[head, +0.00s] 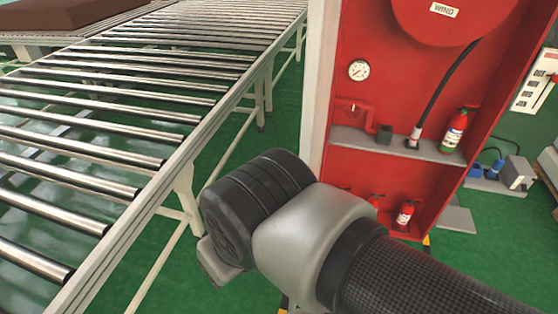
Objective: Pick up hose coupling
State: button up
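The hose coupling (415,137) is a small pale metal end piece at the bottom of a black hose (457,78). It is at the grey shelf inside the open red cabinet, left of a fire extinguisher. Whether it rests on the shelf or hangs just above it is too small to tell. My arm crosses the lower middle of the head view, in front of and below the cabinet. My gripper does not show in this view, so what it holds cannot be seen.
The red cabinet (345,107) has a grey shelf (352,139), a gauge (358,70), a red pipe valve (366,118) and a fire extinguisher (454,131). Small extinguishers (405,213) stand below. A roller conveyor (150,95) fills the left. Green floor (278,122) lies between.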

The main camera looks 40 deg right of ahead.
aim_at(416, 133)
jog(key=i+j+z, duration=0.15)
jog(key=z, duration=0.3)
jog(key=i+j+z, duration=0.1)
jog(key=z, duration=0.35)
jog(key=j+z, duration=0.25)
jog(key=z, duration=0.85)
jog(key=i+l+z, duration=0.25)
jog(key=l, duration=0.15)
jog(key=i+l+z, duration=0.25)
jog(key=l, duration=0.15)
jog(key=i+l, duration=0.9)
jog(key=i, duration=0.2)
jog(key=i+j, duration=0.2)
jog(key=j, duration=0.15)
jog(key=i+j, duration=0.25)
jog(key=j, duration=0.15)
jog(key=i+j+z, duration=0.1)
jog(key=j, duration=0.25)
jog(key=i, duration=0.1)
